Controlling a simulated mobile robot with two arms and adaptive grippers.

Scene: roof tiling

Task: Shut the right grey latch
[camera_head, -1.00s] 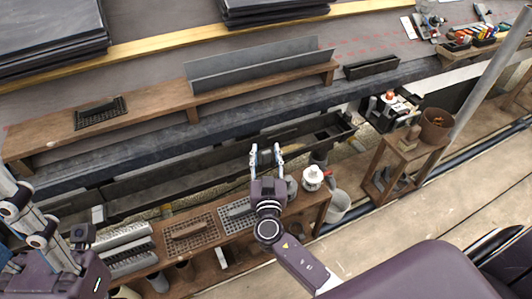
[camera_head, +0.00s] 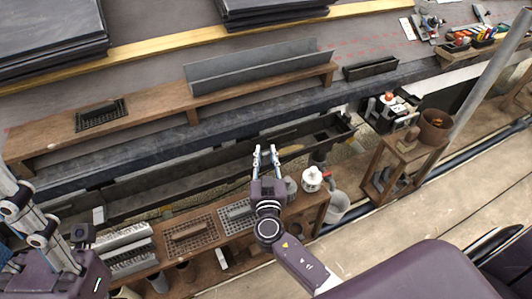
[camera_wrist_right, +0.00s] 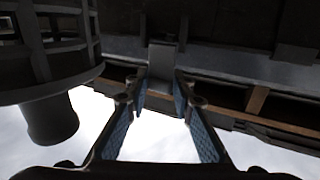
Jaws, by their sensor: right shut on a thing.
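My right gripper (camera_head: 266,153) stands at the front edge of the long dark gutter (camera_head: 215,168) in the head view. In the right wrist view its two blue-padded fingers (camera_wrist_right: 160,92) are closed in on the sides of a small grey latch (camera_wrist_right: 161,62). The latch hangs under the dark gutter edge. In the head view the latch is too small and hidden by the fingers to make out.
A low wooden bench in front holds grid trays (camera_head: 188,232) and a white jar (camera_head: 312,179). A white bucket (camera_head: 338,207) stands right of it. A wooden stand (camera_head: 402,152) with a brown pot (camera_head: 435,126) is further right. A grey angled sheet (camera_head: 260,67) lies on the plank behind.

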